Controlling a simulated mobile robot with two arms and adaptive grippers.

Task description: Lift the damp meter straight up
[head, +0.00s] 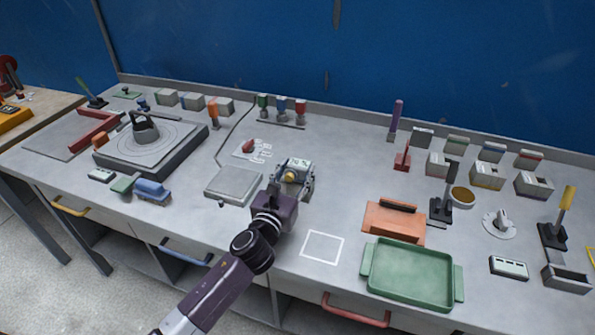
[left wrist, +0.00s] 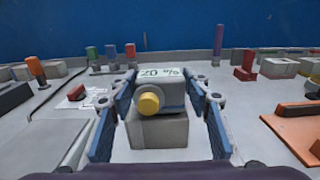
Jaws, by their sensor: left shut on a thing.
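The damp meter (head: 297,166) is a small grey box with a pale display reading "20 %" and a yellow knob on its front. In the left wrist view the meter (left wrist: 172,92) is upright between the two blue finger pads, directly above a grey block (left wrist: 158,133). I cannot tell whether it touches the block. My left gripper (head: 292,183) is shut on the meter's sides; its fingers also show in the left wrist view (left wrist: 166,100). In the head view the gripper partly hides the meter and the block. My right gripper is not in view.
A grey plate (head: 233,184) lies left of the gripper. A white square outline (head: 322,247) and a green tray (head: 412,272) are to the right, with an orange plate (head: 393,223) behind the tray. Small coloured tools (head: 282,107) stand behind the meter. A blue wall (head: 400,60) closes the back.

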